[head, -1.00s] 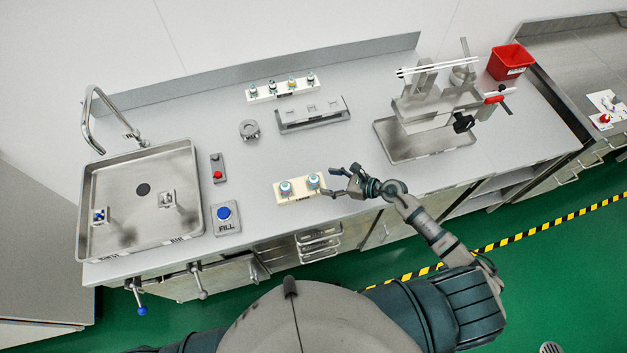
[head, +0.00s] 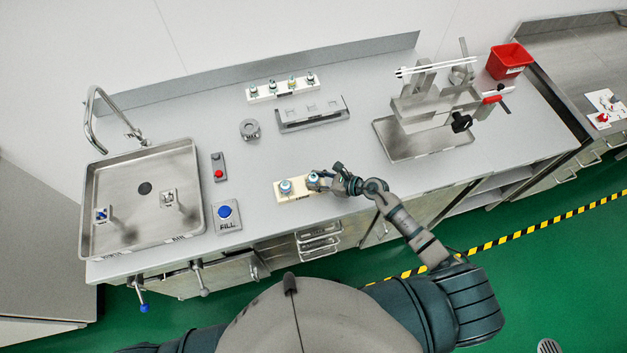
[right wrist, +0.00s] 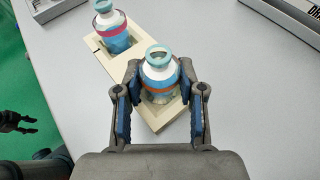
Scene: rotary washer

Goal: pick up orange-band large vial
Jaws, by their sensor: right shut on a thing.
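The orange-band large vial (right wrist: 161,80) stands upright in the near slot of a cream holder (right wrist: 152,122) in the right wrist view. It has a white shoulder, a teal ring top and a blue body. My right gripper (right wrist: 160,92) is shut on it, one finger on each side. In the head view my right gripper (head: 318,181) is at the right end of the cream holder (head: 293,197) and partly hides the vial (head: 313,178). A dark gripper, likely my left one (right wrist: 20,122), shows small at the left of the wrist view; its jaw state is unclear.
A pink-band vial (right wrist: 112,30) stands in the holder's other slot; it also shows in the head view (head: 286,187). A rack of small vials (head: 282,88) and a grey rack (head: 312,113) stand behind. A sink (head: 143,205) and FILL button (head: 225,212) are left.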

